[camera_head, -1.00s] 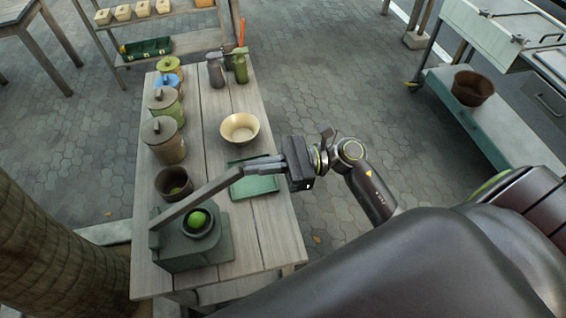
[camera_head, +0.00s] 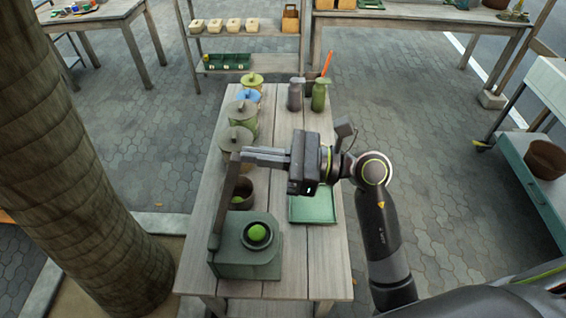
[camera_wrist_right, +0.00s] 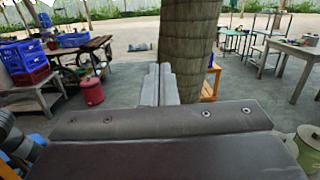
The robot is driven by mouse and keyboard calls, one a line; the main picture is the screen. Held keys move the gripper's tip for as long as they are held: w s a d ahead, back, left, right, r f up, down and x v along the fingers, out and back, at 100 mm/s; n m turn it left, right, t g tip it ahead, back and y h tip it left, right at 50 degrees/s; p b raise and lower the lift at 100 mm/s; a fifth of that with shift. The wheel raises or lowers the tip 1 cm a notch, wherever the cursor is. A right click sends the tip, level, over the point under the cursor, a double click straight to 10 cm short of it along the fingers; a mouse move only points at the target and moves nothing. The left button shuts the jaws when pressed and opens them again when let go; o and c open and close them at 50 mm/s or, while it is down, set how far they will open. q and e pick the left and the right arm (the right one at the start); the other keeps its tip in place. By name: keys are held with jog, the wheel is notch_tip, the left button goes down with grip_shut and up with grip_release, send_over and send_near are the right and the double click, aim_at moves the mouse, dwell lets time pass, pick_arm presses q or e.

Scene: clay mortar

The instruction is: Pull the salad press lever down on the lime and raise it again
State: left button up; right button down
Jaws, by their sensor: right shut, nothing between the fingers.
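The salad press (camera_head: 232,262) is a dark green block at the near end of the wooden table. The green lime (camera_head: 257,233) sits in its round cup, uncovered from above. In the right wrist view the closed fingers (camera_wrist_right: 160,84) point ahead, and I cannot make out the lever or lime. My left gripper is out of view.
A dark cup (camera_head: 243,196) stands behind the press, with lidded jars (camera_head: 235,142) further back. A green tray (camera_head: 312,207) lies right of the press, partly under my arm. Two bottles (camera_head: 319,96) stand at the far end. The near right tabletop is clear.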

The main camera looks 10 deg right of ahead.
jog(key=shift+g+h, duration=0.5)
jog(key=shift+g, duration=0.1)
jog(key=f, duration=0.4)
jog(key=shift+s, duration=0.4)
jog(key=shift+d, duration=0.1)
jog(key=s+d+r+b, duration=0.1)
jog(key=s+d+b, duration=0.1)
jog(key=d, duration=0.6)
jog(key=s+d+r+t+y+b, duration=0.1)
jog(key=s+d+b, duration=0.1)
jog(key=d, duration=0.6)
jog(key=shift+s+b, duration=0.4)
jog(key=shift+b, duration=0.45)
jog(key=shift+d, duration=0.15)
